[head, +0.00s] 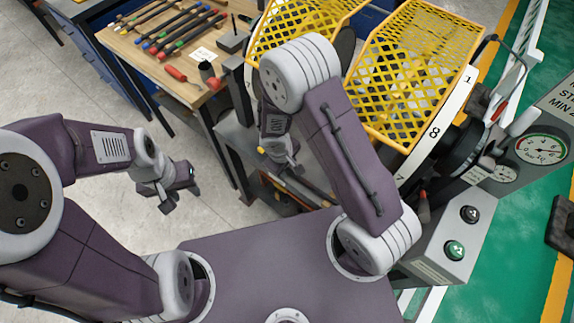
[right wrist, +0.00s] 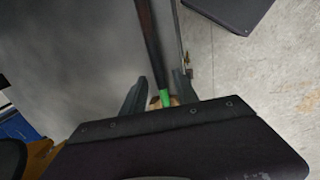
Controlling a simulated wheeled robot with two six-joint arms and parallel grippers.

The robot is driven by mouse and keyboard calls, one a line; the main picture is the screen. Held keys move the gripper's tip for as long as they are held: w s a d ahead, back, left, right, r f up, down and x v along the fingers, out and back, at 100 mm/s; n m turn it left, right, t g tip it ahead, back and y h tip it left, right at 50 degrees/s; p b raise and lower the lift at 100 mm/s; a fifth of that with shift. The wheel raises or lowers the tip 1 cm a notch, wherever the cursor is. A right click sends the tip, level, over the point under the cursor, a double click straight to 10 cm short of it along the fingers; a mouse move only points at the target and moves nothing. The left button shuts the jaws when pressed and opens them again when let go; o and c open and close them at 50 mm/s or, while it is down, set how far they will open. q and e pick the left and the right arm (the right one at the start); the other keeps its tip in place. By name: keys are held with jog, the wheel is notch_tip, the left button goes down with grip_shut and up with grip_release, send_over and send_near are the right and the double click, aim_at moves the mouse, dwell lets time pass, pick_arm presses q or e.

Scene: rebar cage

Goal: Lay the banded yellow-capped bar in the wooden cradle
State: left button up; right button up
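Several dark bars with coloured caps (head: 172,32) lie on the wooden workbench at the top left of the head view. Some ends look yellow, but bands are too small to tell apart. My right gripper (head: 281,160) is low over a grey stand, with a small yellow piece beside it. In the right wrist view its two fingers (right wrist: 158,88) are apart. A dark bar (right wrist: 150,45) with a green band or cap runs between or beneath them, with gaps at its sides. My left gripper (head: 172,192) hangs over bare floor, its fingers unclear. I cannot make out the wooden cradle surely.
Yellow mesh guards (head: 415,75) and a numbered white dial rim (head: 433,130) stand to the right of my right arm. A grey control box (head: 450,235) with buttons is at the right. Red-handled tools (head: 176,73) lie on the workbench. Floor (head: 105,215) at the left is clear.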

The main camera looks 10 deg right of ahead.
notch_tip(320, 180, up, 12)
jog(key=s+a+p, duration=0.1)
jog(key=a+p, duration=0.1)
jog(key=p, duration=0.2)
jog(key=shift+s, duration=0.15)
